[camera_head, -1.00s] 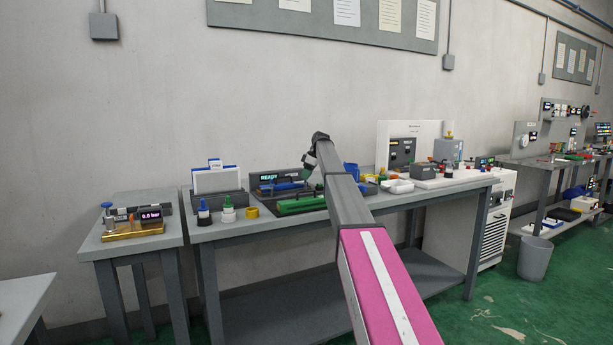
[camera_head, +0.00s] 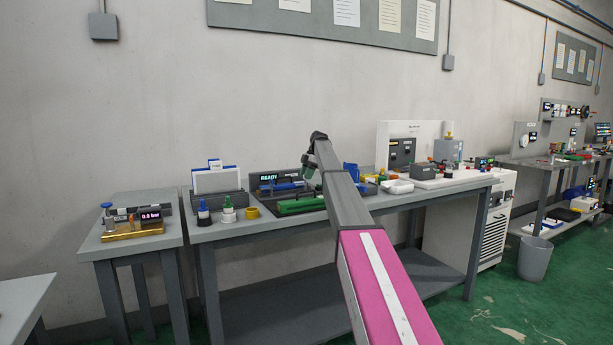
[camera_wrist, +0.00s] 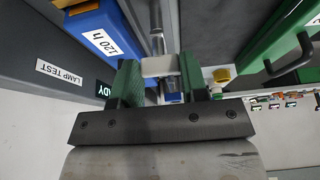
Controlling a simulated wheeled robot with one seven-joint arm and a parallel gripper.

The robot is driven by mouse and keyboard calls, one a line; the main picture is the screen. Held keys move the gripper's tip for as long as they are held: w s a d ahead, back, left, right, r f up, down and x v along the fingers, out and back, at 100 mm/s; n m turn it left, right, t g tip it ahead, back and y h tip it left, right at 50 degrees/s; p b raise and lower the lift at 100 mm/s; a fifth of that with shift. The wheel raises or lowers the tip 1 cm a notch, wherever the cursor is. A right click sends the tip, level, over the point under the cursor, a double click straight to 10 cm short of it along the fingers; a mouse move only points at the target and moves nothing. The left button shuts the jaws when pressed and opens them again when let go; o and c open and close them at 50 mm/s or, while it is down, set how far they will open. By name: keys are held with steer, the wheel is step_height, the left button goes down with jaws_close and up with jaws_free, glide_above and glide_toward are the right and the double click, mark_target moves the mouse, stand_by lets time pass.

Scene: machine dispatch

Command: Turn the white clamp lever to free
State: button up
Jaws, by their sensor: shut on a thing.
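The white clamp lever (camera_wrist: 160,65) shows in the wrist view as a pale block between my green fingertips. A grey rod runs up from it. My gripper (camera_wrist: 163,78) is shut on the lever, with a fingertip on each side. In the head view my gripper (camera_head: 309,168) is small and dark, at the back of the main bench, and the lever cannot be made out there. How far the lever is turned cannot be told.
A blue block marked "120 h" (camera_wrist: 98,32) lies left of my fingers in the wrist view. A green part with a dark handle (camera_wrist: 285,45) is at right. The bench (camera_head: 235,232) also carries bottles and a yellow cup (camera_head: 252,212).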

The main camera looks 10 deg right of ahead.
stand_by(0.4)
steer(key=o, duration=0.9)
steer(key=shift+v, duration=5.4)
